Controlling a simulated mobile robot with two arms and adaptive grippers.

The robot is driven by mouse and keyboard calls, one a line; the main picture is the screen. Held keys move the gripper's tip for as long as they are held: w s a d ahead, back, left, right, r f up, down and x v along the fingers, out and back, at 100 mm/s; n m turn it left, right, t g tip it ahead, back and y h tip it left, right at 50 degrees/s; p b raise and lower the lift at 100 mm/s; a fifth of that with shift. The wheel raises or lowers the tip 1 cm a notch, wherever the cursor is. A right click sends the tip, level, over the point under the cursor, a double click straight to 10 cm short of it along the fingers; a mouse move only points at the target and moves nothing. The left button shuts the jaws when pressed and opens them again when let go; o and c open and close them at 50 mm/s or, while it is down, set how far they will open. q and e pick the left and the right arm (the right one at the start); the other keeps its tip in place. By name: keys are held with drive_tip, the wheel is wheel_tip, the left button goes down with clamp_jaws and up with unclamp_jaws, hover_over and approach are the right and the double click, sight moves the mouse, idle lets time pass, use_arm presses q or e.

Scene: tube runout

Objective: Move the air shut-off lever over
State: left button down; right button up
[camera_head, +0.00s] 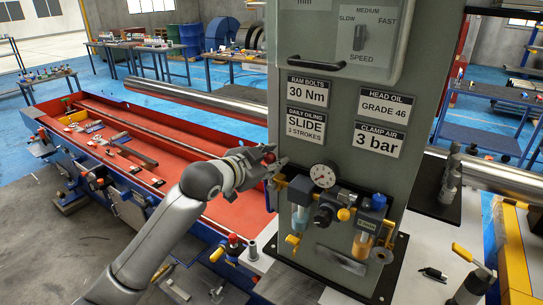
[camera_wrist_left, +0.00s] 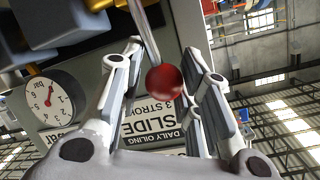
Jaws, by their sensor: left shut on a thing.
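The air shut-off lever shows in the left wrist view as a thin metal rod (camera_wrist_left: 145,35) ending in a round red knob (camera_wrist_left: 165,82). In the head view the red knob (camera_head: 269,158) is partly hidden by my left gripper (camera_head: 275,169), at the left edge of the grey machine column. My left gripper (camera_wrist_left: 165,90) is shut on the knob, which lies between its two fingers. The rod's far end is cut off in the wrist view. My right gripper is not in view.
Right of my left gripper are a pressure gauge (camera_head: 323,175) and air units with bowls (camera_head: 300,215). The grey column (camera_head: 335,95) carries labels and a speed switch. A red tray bench (camera_head: 185,165) lies at the left. A yellow-handled dark object (camera_head: 470,285) stands at lower right.

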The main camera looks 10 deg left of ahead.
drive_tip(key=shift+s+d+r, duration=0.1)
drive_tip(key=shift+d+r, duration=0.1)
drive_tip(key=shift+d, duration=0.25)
use_arm(q)
drive_tip(key=shift+a, duration=0.1)
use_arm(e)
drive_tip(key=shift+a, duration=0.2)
use_arm(q)
drive_tip(key=c, duration=1.3)
unclamp_jaws()
drive_tip(key=shift+o, duration=0.8)
drive_tip(key=shift+w+a, duration=0.1)
drive_tip(key=shift+a, duration=0.15)
drive_tip(key=shift+d, duration=0.2)
drive_tip(key=shift+s+r, duration=0.1)
drive_tip(key=shift+s, duration=0.25)
drive_tip(key=v, duration=1.1)
drive_tip(key=shift+s+a, duration=0.15)
drive_tip(key=shift+a, duration=0.1)
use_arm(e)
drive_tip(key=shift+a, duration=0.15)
